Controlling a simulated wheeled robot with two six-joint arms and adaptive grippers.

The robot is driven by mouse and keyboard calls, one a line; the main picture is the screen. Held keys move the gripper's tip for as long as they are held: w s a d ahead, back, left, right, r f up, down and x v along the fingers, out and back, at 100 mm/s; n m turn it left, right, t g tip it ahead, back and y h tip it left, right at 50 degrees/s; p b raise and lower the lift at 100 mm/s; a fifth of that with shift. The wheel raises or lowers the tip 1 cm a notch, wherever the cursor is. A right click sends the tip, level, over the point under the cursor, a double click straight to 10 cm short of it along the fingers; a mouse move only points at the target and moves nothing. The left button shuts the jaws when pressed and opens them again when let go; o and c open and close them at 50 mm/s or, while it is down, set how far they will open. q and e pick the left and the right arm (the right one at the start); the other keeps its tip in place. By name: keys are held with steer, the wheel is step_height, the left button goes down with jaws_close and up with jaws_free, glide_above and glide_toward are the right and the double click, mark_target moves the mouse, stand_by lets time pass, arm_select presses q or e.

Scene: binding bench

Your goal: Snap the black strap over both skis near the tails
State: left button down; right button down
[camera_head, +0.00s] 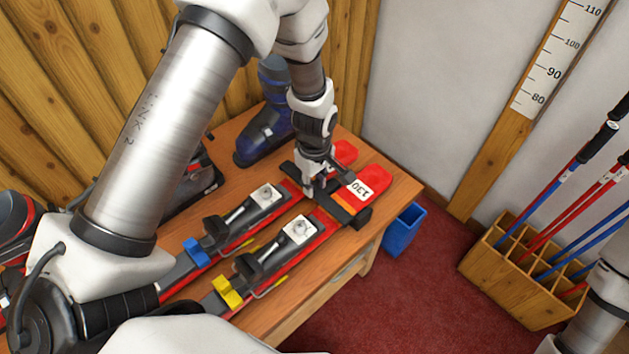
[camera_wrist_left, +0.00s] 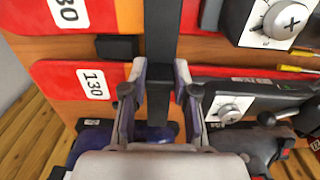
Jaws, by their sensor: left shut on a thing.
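Two red skis lie side by side on the wooden bench, the near ski (camera_head: 372,178) and the far ski (camera_head: 343,152); their red ends point to the upper right. A "130" label shows on the near one. The black strap (camera_head: 341,208) lies crosswise over both skis near these ends. In the left wrist view the strap (camera_wrist_left: 163,35) runs from between my fingers across the skis. My left gripper (camera_head: 318,192) is shut on the strap, low over the skis. Whether the strap is fastened is hidden by the fingers. My right gripper is out of view.
Bindings with blue (camera_head: 196,252) and yellow (camera_head: 228,292) parts sit on the skis. A blue boot (camera_head: 262,138) stands behind on the bench, more boots at left. A blue bin (camera_head: 403,230) is beside the bench; a wooden pole rack (camera_head: 515,275) stands at right.

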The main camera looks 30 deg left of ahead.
mark_target(314, 182)
arm_select(q)
steer(key=shift+f+b, duration=0.7)
steer(key=shift+f, duration=0.75)
steer(key=shift+c, duration=1.6)
jaws_free()
step_height(314, 182, up, 10)
steer(key=p, duration=0.9)
steer(key=shift+r, duration=0.1)
